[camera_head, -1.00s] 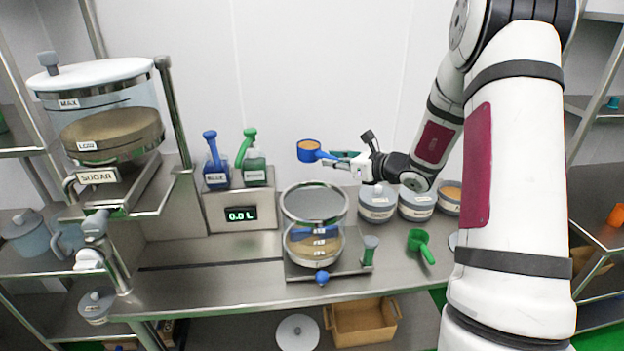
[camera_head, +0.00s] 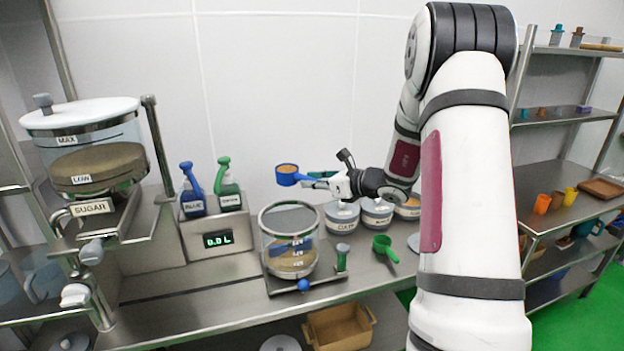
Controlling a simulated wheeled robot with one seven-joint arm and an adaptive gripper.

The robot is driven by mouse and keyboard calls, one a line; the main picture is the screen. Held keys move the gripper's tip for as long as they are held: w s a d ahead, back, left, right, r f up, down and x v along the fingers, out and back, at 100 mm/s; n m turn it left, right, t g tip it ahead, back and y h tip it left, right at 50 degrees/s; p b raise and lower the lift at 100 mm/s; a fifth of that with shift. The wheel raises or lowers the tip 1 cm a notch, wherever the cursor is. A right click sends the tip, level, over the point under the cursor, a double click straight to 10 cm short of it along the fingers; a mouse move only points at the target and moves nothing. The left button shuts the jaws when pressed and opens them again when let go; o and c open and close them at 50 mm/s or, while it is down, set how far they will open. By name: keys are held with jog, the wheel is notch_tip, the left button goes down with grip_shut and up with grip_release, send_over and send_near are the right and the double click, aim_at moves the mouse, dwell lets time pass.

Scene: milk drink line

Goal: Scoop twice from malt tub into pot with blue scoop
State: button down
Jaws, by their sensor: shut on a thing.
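My gripper (camera_head: 322,180) is shut on the handle of the blue scoop (camera_head: 287,180). The scoop is level, holds tan powder, and is in the air above and close to the pot's rim. The glass pot (camera_head: 264,250) stands on a metal stand on the counter, with tan contents low inside and blue marks on its wall. Several grey tubs stand behind and right of the pot; one tub (camera_head: 342,222) is below my gripper, another (camera_head: 377,218) beside it, and one with tan contents (camera_head: 408,207) is partly behind my arm. Their labels are too small to read surely, so I cannot tell which is malt.
A green scoop (camera_head: 384,247) lies on the counter right of the pot. A sugar dispenser (camera_head: 90,165) stands at left. Blue (camera_head: 193,192) and green (camera_head: 228,189) bottles stand on a box reading 0.0 L. A wooden crate (camera_head: 340,328) is below the counter.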

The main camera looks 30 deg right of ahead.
jog(key=shift+f, duration=0.55)
jog(key=n, duration=0.1)
jog(key=n+h+b, duration=0.1)
jog(key=f+n, duration=0.1)
jog(key=shift+w+a+f+n+h+b, duration=0.1)
jog(key=shift+a+n+h+b, duration=0.2)
jog(key=shift+n+b, duration=0.1)
jog(key=n+b, duration=0.1)
jog(key=f+n+h+b, duration=0.1)
jog(key=n, duration=0.1)
jog(key=shift+a+f+b, duration=0.1)
jog(key=shift+b, duration=0.25)
jog(key=shift+a+n+h+b, duration=0.1)
jog(key=shift+n+h+b, duration=0.3)
jog(key=shift+n+b, duration=2.95)
jog(key=shift+f+n+t+b, duration=0.1)
jog(key=shift+n+t+b, duration=0.3)
jog(key=shift+n+b, duration=2)
jog(key=shift+n+b, duration=0.45)
jog(key=shift+b, duration=3.5)
jog(key=shift+a, duration=0.1)
